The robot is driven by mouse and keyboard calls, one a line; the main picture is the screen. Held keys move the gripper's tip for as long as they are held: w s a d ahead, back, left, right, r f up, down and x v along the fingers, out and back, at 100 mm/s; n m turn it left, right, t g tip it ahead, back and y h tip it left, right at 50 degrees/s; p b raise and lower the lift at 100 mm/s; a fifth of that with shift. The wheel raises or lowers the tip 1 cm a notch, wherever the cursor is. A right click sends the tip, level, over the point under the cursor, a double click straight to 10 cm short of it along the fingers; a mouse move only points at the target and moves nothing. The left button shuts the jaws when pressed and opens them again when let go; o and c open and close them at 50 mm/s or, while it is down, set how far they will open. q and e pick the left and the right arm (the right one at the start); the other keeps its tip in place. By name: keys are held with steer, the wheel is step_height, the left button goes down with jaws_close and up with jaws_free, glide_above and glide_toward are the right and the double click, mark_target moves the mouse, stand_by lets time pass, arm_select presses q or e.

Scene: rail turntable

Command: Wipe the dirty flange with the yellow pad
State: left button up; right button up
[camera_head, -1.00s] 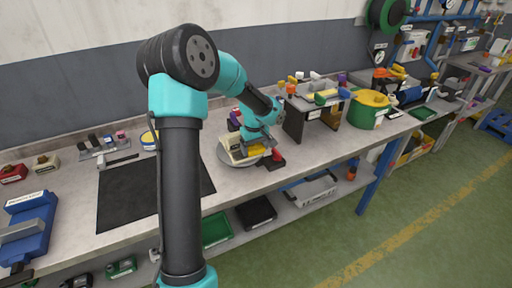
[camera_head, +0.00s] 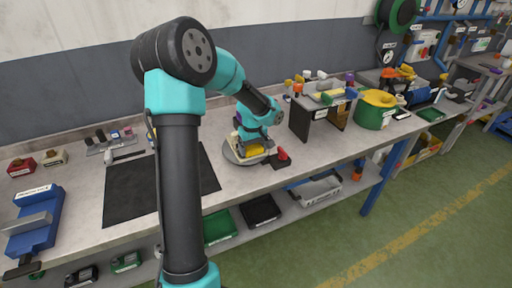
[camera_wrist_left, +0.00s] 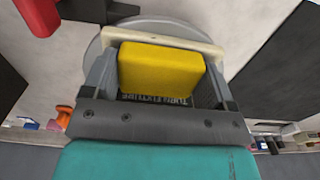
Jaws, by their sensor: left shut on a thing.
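My left gripper (camera_head: 254,143) is over the round grey turntable (camera_head: 233,155), which also shows in the left wrist view (camera_wrist_left: 100,42). In that view the yellow pad (camera_wrist_left: 160,68) sits between the fingers of my left gripper (camera_wrist_left: 160,80), which is shut on it. I cannot make out dirt or a clear flange face; the gripper and pad cover much of the fixture. My right gripper is out of view.
A red knob on a dark base (camera_head: 282,157) stands just right of the turntable. A black mat (camera_head: 125,190) lies to the left. A dark stand (camera_head: 315,118) and a green-and-yellow pot (camera_head: 375,110) are to the right. A blue vise (camera_head: 36,225) is at far left.

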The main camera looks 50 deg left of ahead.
arm_select(q)
steer(key=shift+s+a, duration=0.1)
steer(key=shift+s, duration=0.15)
steer(key=shift+s+a, duration=0.3)
steer(key=shift+s, duration=0.5)
steer(key=shift+f, duration=0.1)
steer(key=shift+s+a, duration=0.2)
steer(key=shift+s, duration=0.3)
steer(key=shift+s+a, duration=0.15)
steer(key=shift+s, duration=0.35)
steer(key=shift+w+d+f, duration=0.1)
steer(key=shift+w+d, duration=0.1)
steer(key=shift+w, duration=0.3)
steer(key=shift+w+d, duration=0.15)
steer(key=shift+w, duration=0.35)
